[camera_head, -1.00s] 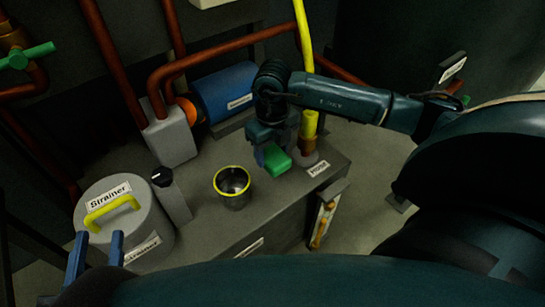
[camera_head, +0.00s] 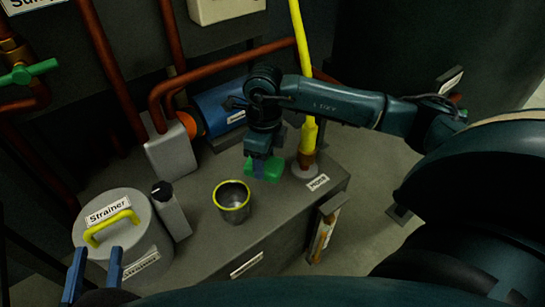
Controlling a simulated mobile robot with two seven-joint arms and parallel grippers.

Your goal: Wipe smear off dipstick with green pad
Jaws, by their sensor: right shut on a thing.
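My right gripper (camera_head: 259,164) is shut on the green pad (camera_head: 271,169). It holds the pad low over the grey bench top, behind and right of the yellow-rimmed metal cup; I cannot tell if the pad touches the bench. My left gripper (camera_head: 92,268) shows at the bottom left as two blue fingers, open and empty, in front of the strainer pot. I cannot pick out a dipstick or a smear with certainty. A yellow upright piece (camera_head: 308,135) on a brown fitting stands just right of the pad.
The yellow-rimmed cup (camera_head: 231,207) and a grey block with a black knob (camera_head: 171,211) stand on the bench (camera_head: 240,244). The lidded strainer pot (camera_head: 128,237) is at the left. Brown pipes and a blue cylinder (camera_head: 222,108) are behind. A panel with an amber strip (camera_head: 323,236) is on the bench's right side.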

